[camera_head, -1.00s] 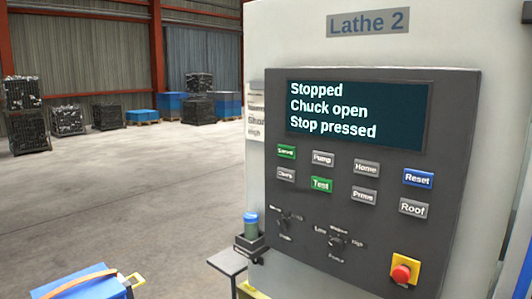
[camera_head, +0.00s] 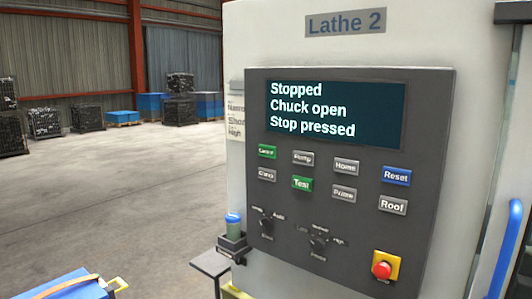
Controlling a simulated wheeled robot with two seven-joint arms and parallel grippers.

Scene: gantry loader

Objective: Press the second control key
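The control panel (camera_head: 350,262) of the machine labelled Lathe 2 fills the right half of the view. Its screen (camera_head: 335,115) reads "Stopped", "Chuck open", "Stop pressed". The upper key row has a green key (camera_head: 267,151) with blurred lettering, a grey Pump key (camera_head: 303,158), a grey Home key (camera_head: 346,167) and a blue Reset key (camera_head: 397,177). The lower row has a grey key (camera_head: 267,174), a green Test key (camera_head: 302,183), a grey Prime key (camera_head: 344,194) and a grey Roof key (camera_head: 393,205). Neither gripper is in view.
Two rotary knobs (camera_head: 318,243) and a red stop button (camera_head: 382,270) on yellow sit below the keys. A blue box (camera_head: 70,286) is at lower left. The floor (camera_head: 110,195) beyond is open.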

